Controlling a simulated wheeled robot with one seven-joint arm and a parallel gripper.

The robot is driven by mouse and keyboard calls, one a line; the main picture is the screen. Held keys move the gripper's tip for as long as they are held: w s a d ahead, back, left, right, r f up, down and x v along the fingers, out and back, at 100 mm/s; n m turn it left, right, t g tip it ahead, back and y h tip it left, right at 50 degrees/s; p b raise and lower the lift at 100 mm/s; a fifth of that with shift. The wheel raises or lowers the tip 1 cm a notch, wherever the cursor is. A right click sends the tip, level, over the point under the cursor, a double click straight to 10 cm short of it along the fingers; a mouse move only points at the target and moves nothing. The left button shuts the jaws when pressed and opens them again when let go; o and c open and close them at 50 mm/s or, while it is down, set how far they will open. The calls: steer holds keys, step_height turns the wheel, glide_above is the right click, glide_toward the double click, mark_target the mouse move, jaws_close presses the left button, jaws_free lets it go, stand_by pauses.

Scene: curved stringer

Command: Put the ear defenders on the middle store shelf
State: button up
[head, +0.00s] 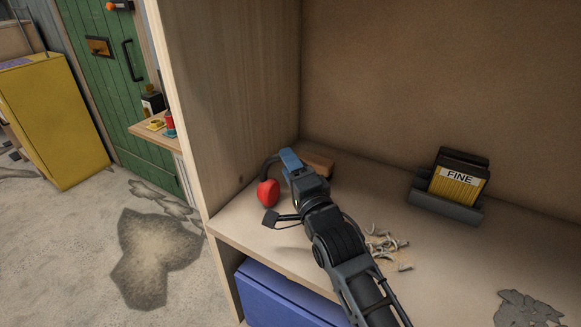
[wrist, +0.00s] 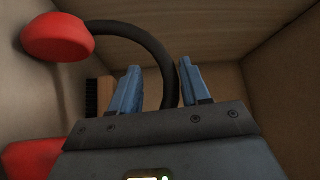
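The ear defenders have red cups and a dark curved headband. In the head view one red cup (head: 268,192) shows at the left end of the wooden shelf (head: 240,224), close to the upright side panel. In the wrist view a red cup (wrist: 57,37) is at upper left and more red shows at lower left. The headband (wrist: 158,50) arches across and drops between the blue fingers of my gripper (wrist: 158,85). The fingers are apart, with a gap beside the band. In the head view my gripper (head: 291,160) is just right of the cup.
A wooden brush (head: 318,163) lies behind my gripper, near the back panel. A holder with a "FINE" pack (head: 458,180) stands to the right. Curled shavings (head: 385,243) and a grey patch (head: 530,308) lie on the shelf. A blue box (head: 285,295) is below.

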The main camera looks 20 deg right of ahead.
steer(key=s+f+b, duration=0.1)
steer(key=s+b, duration=0.1)
steer(key=s, duration=1)
steer(key=shift+f, duration=0.1)
steer(key=s+f+n, duration=0.1)
steer(key=s, duration=0.2)
steer(key=s+f+n, duration=0.1)
steer(key=s+f, duration=0.1)
steer(key=s, duration=0.1)
steer(key=s+f+n+g, duration=0.1)
steer(key=s, duration=0.2)
steer(key=shift+s+a+f, duration=0.1)
steer(key=shift+a+f, duration=0.05)
steer(key=shift+f, duration=0.15)
steer(key=s+r+n+g, duration=0.2)
steer(key=s+n, duration=1.1)
steer(key=s, duration=1.6)
steer(key=shift+g, duration=0.8)
